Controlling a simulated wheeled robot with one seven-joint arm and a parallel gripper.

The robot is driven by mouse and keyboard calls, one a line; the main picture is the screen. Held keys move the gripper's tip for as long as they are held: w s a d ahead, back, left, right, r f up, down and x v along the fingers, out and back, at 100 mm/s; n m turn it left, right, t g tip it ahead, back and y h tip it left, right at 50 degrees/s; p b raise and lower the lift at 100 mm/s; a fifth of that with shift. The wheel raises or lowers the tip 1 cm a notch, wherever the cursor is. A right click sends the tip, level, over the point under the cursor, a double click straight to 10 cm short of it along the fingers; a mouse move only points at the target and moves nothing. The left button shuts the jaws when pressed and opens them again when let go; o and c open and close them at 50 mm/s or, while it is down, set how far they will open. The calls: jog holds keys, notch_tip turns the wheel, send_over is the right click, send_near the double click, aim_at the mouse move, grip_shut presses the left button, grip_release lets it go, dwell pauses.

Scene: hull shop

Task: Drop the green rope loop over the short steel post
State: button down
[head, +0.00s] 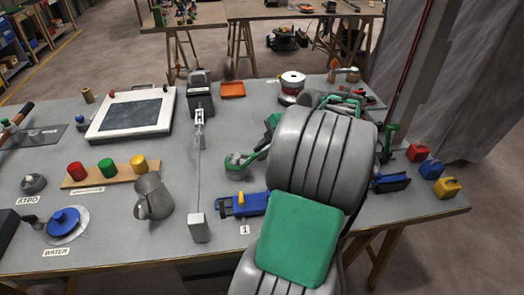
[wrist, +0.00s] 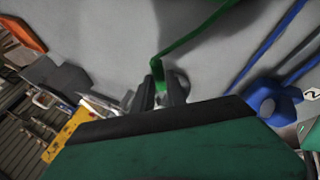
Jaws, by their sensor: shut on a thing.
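The green rope loop shows in the wrist view as a green band (wrist: 192,38) running from the top edge down to my gripper (wrist: 161,90). The gripper's dark fingers are shut on the end of the band. The rest of the loop is out of that picture. In the head view my own arm hides the gripper and the held part. Green pieces show around the arm there, and I cannot tell which belong to the loop. I cannot make out the short steel post for certain in either view; my arm may hide it.
A blue holder with a yellow piece (head: 241,202) is left of my arm. Red, blue and yellow blocks (head: 432,169) stand at the right.

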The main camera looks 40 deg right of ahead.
jog(key=shift+f+b, duration=0.5)
jog(key=shift+b, duration=0.1)
jog(key=c, duration=0.9)
grip_release()
jog(key=shift+o, duration=0.2)
jog(key=shift+r, duration=0.15)
notch_tip(320, 180, up, 8)
jog(key=p, duration=0.5)
dwell(0.4)
